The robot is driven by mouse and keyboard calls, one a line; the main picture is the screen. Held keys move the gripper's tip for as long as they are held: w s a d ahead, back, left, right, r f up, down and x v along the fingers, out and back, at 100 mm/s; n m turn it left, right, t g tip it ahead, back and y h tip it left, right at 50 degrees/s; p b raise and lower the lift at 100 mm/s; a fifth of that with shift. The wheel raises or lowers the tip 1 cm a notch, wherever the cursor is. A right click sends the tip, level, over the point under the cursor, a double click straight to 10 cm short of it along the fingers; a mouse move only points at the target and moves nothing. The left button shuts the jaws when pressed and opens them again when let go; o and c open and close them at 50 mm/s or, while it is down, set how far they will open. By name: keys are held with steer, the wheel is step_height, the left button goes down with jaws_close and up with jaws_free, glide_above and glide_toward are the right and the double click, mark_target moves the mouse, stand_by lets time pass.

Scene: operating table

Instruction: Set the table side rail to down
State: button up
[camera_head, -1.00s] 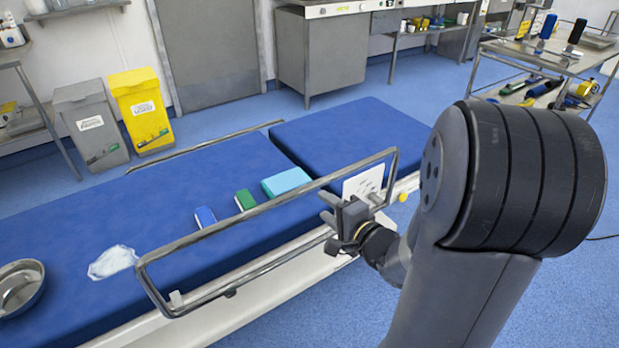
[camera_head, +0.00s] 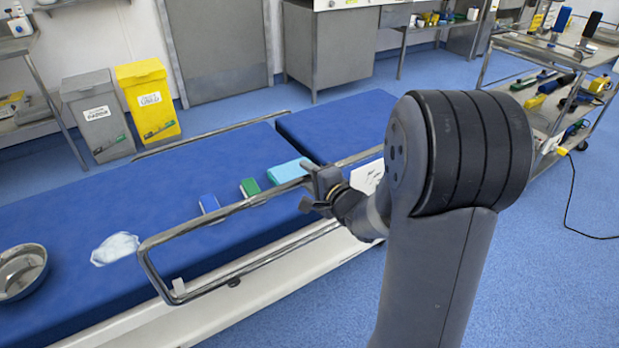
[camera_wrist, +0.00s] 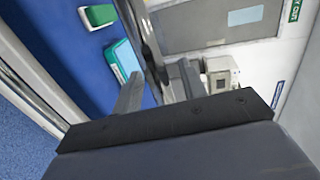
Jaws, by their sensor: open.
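The near table side rail (camera_head: 225,211) is a grey metal loop standing raised along the near edge of the blue operating table (camera_head: 80,210). My gripper (camera_head: 308,188) is at the rail's top bar, toward its right part. In the wrist view my gripper (camera_wrist: 158,88) has its fingers apart, with the dark rail bar (camera_wrist: 146,45) running down between them. I cannot tell whether either finger touches the bar.
A far rail (camera_head: 210,133) lines the other side.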

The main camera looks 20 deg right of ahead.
mark_target(310, 239)
steer(key=shift+c, duration=0.2)
jaws_close()
steer(key=shift+f, duration=0.1)
step_height(310, 239, down, 22)
steer(key=b, duration=1.3)
steer(key=shift+s+f+b, duration=0.1)
steer(key=shift+f+b, duration=0.05)
steer(key=shift+b, duration=0.2)
steer(key=shift+f, duration=0.1)
steer(key=shift+c, duration=0.9)
jaws_free()
steer(key=shift+o, duration=1.1)
